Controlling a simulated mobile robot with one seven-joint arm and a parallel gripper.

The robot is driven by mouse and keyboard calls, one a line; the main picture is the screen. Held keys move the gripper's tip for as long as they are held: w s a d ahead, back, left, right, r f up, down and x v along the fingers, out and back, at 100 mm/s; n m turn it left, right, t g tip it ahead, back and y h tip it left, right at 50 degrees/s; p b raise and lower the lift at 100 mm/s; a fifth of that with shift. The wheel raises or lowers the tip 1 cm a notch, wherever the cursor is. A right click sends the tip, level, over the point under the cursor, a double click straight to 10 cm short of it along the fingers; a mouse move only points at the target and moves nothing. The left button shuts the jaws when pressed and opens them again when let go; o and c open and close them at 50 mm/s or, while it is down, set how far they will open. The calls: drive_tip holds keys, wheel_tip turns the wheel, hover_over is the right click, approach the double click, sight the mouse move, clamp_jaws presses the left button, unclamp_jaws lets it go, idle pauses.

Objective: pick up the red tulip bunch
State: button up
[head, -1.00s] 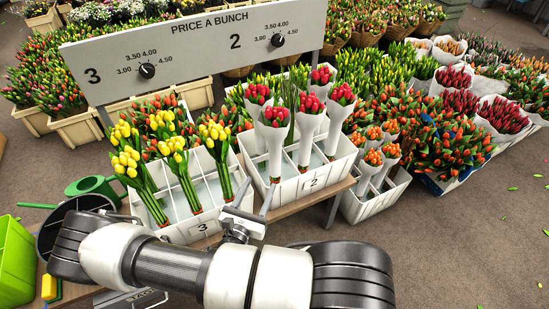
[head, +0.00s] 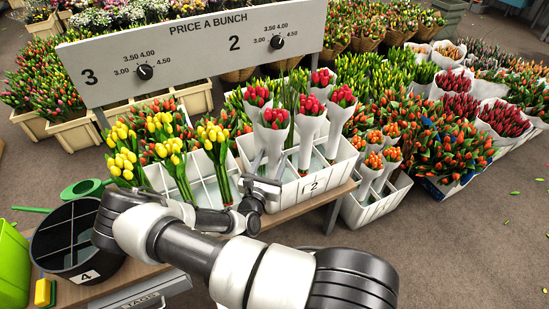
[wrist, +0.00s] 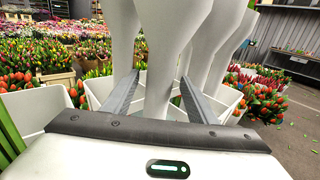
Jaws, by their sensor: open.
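Several red tulip bunches in white paper sleeves stand upright in the white crate marked 2 (head: 334,180). The nearest red tulip bunch (head: 273,119) is at the crate's front left. My gripper (head: 265,163) is low at this bunch's sleeve, by the crate's front left corner. In the wrist view, my gripper (wrist: 158,80) is open, with one finger on each side of a white sleeve (wrist: 160,50). I cannot tell whether the fingers touch it. Other sleeves stand close on both sides. The blooms are out of the wrist view.
Yellow tulip bunches (head: 168,147) stand in a white crate left of my gripper. A price board (head: 190,50) spans behind the crates. Orange tulip bunches (head: 374,160) fill a lower crate at right. A black bucket marked 4 (head: 50,255) stands at left.

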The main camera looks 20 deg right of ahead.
sight(273, 157)
drive_tip(key=shift+x, duration=1.6)
clamp_jaws()
wheel_tip(273, 157, up, 10)
drive_tip(key=p, duration=0.3)
